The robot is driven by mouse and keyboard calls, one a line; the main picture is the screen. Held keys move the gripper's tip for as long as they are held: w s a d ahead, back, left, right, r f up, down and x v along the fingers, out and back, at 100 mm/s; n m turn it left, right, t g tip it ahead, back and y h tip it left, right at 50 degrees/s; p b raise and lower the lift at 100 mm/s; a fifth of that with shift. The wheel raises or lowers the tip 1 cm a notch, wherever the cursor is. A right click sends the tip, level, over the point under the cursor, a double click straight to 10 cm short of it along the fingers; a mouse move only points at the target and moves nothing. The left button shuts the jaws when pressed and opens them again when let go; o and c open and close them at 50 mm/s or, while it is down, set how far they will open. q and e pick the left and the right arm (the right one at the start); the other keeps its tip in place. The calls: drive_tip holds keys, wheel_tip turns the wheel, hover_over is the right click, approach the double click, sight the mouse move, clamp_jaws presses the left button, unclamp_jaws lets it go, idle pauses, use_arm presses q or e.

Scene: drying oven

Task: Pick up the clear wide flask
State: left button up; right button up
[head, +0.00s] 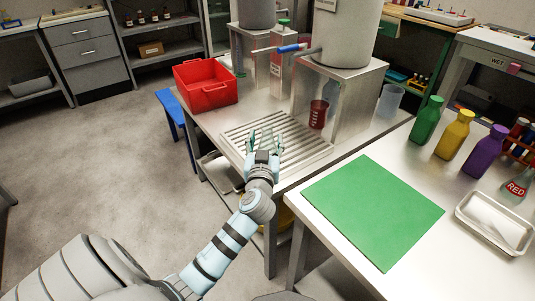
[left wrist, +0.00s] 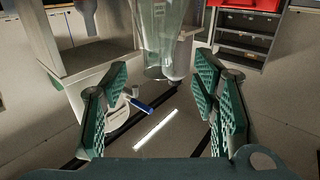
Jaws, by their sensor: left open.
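My left gripper (head: 265,140) is open over the ribbed drain rack on the steel bench. In the left wrist view its two green padded fingers (left wrist: 163,75) stand wide apart with nothing gripped. A clear glass vessel (left wrist: 160,38), which looks like the clear wide flask, shows at the top middle of that view, ahead of the fingers and between them in the picture. Its far part is cut off by the picture edge. In the head view I cannot make out the flask clearly, as the gripper covers that spot. My right gripper is not in view.
A red crate (head: 206,84) stands left of the ribbed rack (head: 305,150). A red beaker (head: 318,114) stands right of it, by the metal stand under a tank with a blue-handled tap (head: 289,48). A green mat (head: 373,210) lies on the near right table, with several colored bottles behind.

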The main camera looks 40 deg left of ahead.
sight(267, 135)
use_arm(q)
drive_tip(key=x, duration=0.5)
drive_tip(key=shift+f+b, duration=0.2)
drive_tip(key=shift+b, duration=0.2)
clamp_jaws()
